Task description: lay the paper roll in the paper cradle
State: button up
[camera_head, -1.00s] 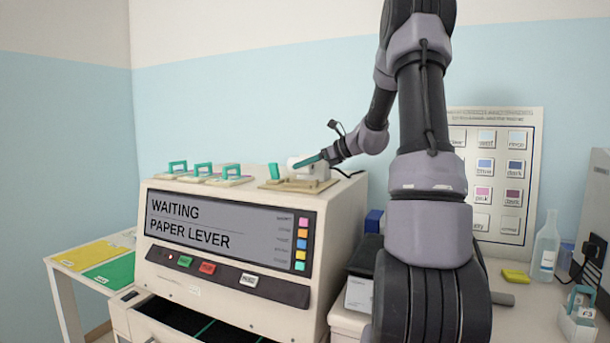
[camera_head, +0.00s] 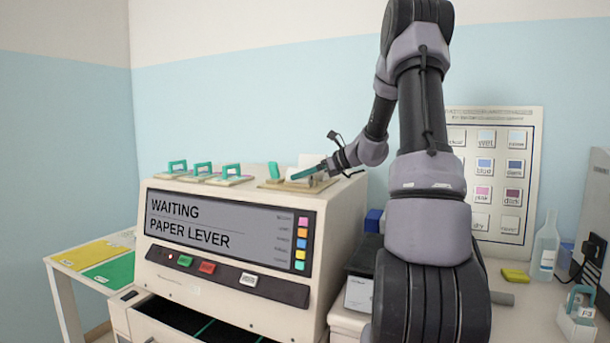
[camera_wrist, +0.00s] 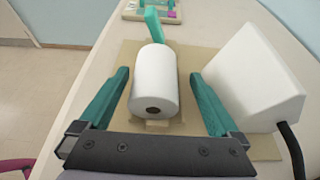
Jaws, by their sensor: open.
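The white paper roll (camera_wrist: 153,80) lies lengthwise between my fingers in the wrist view, its dark core hole facing the camera. My gripper (camera_wrist: 158,82) is open, with a visible gap between each teal finger and the roll. The roll is over a tan plate (camera_wrist: 128,62); a pale piece shows under its near end, but the cradle is mostly hidden. A teal lever (camera_wrist: 153,24) stands beyond the roll. In the head view, my gripper (camera_head: 308,172) is low over the plate on top of the machine (camera_head: 230,255), and the roll is hard to make out.
A white wedge-shaped block (camera_wrist: 252,78) stands close to the right finger. Several teal-handled lids (camera_head: 203,171) sit left of the plate. The machine's screen (camera_head: 230,222) reads "WAITING PAPER LEVER". A drawer (camera_head: 150,325) is open below. A bottle (camera_head: 545,247) stands at the right.

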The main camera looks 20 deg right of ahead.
jog(key=v, duration=1.1)
jog(key=shift+s+d+r, duration=0.15)
jog(key=shift+s+r, duration=0.05)
jog(key=shift+r, duration=0.1)
jog(key=shift+s+a+r, duration=0.15)
jog(key=shift+s+a, duration=0.05)
jog(key=shift+a, duration=0.05)
jog(key=s+a+r+n+g+h, duration=0.1)
jog(key=s+a+r+n+g, duration=0.15)
jog(key=s+a+n, duration=0.55)
jog(key=s+a+n+h, duration=0.3)
jog(key=s+a+n, duration=0.2)
jog(key=s+n, duration=0.2)
jog(key=s+a+n+h, duration=0.3)
jog(key=s+a+n, duration=0.2)
jog(key=s+n, duration=0.3)
jog(key=s, duration=0.4)
jog(key=shift+s+h, duration=0.2)
jog(key=shift+h, duration=0.1)
